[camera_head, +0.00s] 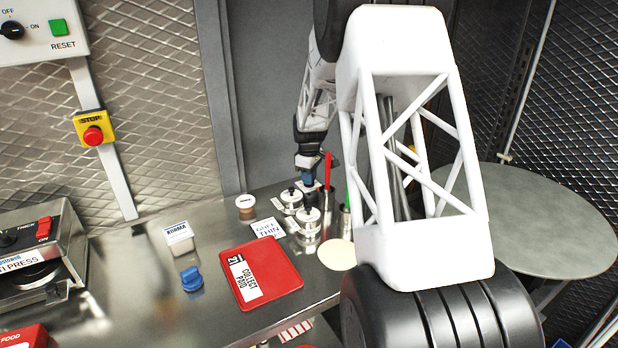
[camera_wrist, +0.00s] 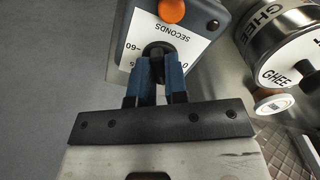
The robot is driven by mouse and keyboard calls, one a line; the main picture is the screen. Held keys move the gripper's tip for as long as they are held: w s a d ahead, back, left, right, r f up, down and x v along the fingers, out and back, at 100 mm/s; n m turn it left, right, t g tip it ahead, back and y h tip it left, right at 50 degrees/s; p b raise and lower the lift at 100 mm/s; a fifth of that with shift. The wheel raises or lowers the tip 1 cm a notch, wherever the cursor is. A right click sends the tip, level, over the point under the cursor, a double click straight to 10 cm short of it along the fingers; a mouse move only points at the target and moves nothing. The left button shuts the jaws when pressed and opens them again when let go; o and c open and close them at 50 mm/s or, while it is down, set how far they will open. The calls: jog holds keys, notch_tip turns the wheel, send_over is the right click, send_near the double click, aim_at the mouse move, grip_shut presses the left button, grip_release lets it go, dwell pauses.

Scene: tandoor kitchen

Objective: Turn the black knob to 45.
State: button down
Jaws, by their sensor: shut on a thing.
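In the wrist view, a round black knob (camera_wrist: 158,48) sits on a white dial plate (camera_wrist: 203,24) on a dark grey box. The plate appears upside down, with "SECONDS" above, "60" at left and "0" at right. My gripper (camera_wrist: 160,68) has its blue fingers shut on the knob. The fingers and the knob's dark top hide its pointer, so I cannot read its setting. An orange button (camera_wrist: 172,9) is on the same box, beyond the dial. In the head view, my gripper (camera_head: 308,178) is at the back of the counter and mostly covers the box.
Ghee tins (camera_wrist: 285,40) stand close to the right of the box in the wrist view. Red (camera_head: 327,168) and green-handled tools stand beside my gripper in the head view. A red board (camera_head: 285,262), a korma tub (camera_head: 178,237) and a blue piece (camera_head: 191,279) lie nearer.

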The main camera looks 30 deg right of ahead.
jog(key=c, duration=1.1)
grip_release()
jog(key=shift+c, duration=0.2)
jog(key=shift+r, duration=0.15)
jog(key=shift+r, duration=3.75)
